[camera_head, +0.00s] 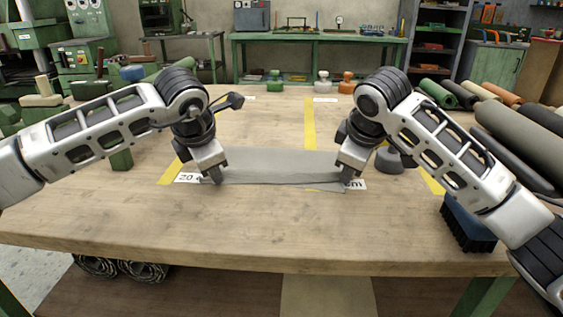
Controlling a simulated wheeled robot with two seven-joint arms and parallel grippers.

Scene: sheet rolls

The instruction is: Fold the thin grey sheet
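The thin grey sheet (280,165) lies on the wooden table (250,230) in front of me, across the middle. Its near edge looks slightly uneven, with a corner sticking out at the lower right. My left gripper (216,178) points down at the sheet's near left corner. My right gripper (346,174) points down at its near right corner. Both fingertips overlap the sheet's edge in this view. The fingers are small and partly hidden, so I cannot tell whether either is closed on the sheet.
Yellow tape strips (309,122) and white printed labels (188,178) mark the table. Rolls of sheet (518,133) lie on the right, above a dark-bristled blue brush (466,224). A grey weight (392,161) stands beside my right gripper. Green and wooden blocks (42,100) stand at the left. The near table is clear.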

